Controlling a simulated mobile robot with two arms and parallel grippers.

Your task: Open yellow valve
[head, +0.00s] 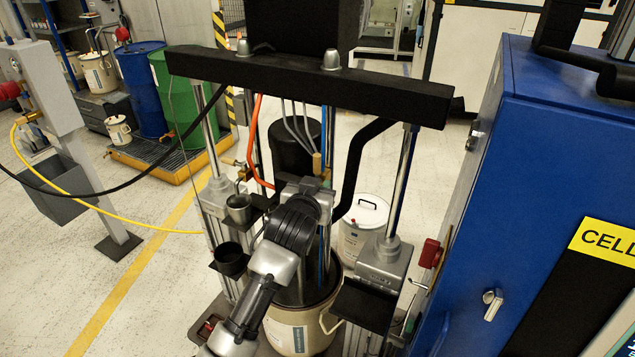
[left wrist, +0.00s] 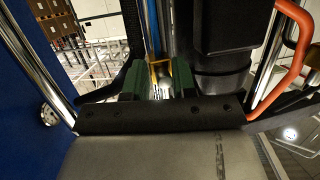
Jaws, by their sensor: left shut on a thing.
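The yellow valve (left wrist: 160,66) shows in the left wrist view as a thin yellow handle, partly hidden between the green fingers of my left gripper (left wrist: 158,80). The fingers are shut on it, with silvery metal visible between them. In the head view my left arm reaches up from the bottom centre, its black wrist in front of the pump column. The wrist hides the fingertips and the valve there. My right gripper is in neither view.
A cream drum (head: 290,330) stands below the wrist. Black crossbeam (head: 310,80) spans above on metal posts. A blue cabinet (head: 560,150) stands right. In the wrist view an orange hose (left wrist: 295,60) curves at the right.

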